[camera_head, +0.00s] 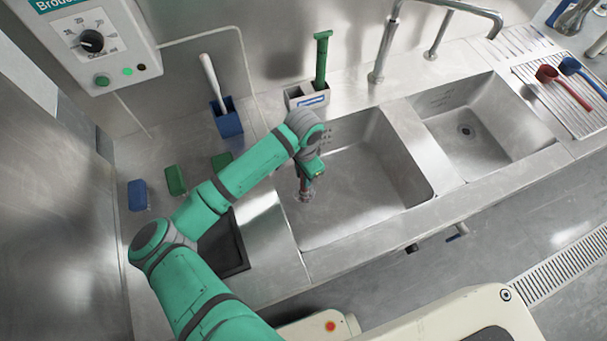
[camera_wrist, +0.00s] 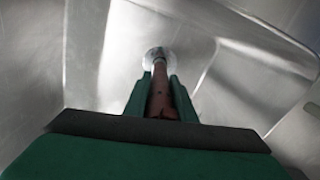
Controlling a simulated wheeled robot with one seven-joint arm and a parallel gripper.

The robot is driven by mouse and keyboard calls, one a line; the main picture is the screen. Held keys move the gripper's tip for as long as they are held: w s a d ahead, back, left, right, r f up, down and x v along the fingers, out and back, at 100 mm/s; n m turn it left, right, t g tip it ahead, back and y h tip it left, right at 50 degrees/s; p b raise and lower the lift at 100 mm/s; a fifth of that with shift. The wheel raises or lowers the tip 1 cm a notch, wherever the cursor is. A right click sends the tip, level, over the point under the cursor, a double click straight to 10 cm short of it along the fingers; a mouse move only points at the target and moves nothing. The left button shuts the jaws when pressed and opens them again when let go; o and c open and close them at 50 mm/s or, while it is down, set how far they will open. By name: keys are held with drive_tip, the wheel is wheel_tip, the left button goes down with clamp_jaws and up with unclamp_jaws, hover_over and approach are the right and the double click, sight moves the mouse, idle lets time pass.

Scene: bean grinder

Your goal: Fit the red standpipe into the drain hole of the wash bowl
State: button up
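The red standpipe (camera_head: 303,184) is under my gripper in the left sink bowl, the larger one. In the wrist view the standpipe (camera_wrist: 161,95) runs away from me between the two green fingers of my gripper (camera_wrist: 159,92), which is shut on it. It looks about upright. Its far end meets the bright round drain (camera_wrist: 156,54) in the bowl floor; I cannot tell whether it is inside the hole or just above it. In the head view the drain (camera_head: 306,197) shows at the pipe's foot. The wash bowl (camera_head: 365,195) is otherwise empty.
A steel wall (camera_head: 425,150) divides this bowl from a smaller bowl (camera_head: 480,150) at right. A caddy with a green-handled brush (camera_head: 321,60) and a faucet (camera_head: 385,45) stand behind. Sponges (camera_head: 176,180) and a blue holder (camera_head: 227,122) lie left; ladles (camera_head: 568,90) rest far right.

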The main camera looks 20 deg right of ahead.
drive_tip(key=o, duration=0.4)
drive_tip(key=shift+c, duration=0.2)
drive_tip(key=shift+r, duration=0.1)
wheel_tip(320, 180, up, 12)
drive_tip(key=shift+r, duration=0.1)
idle(0.5)
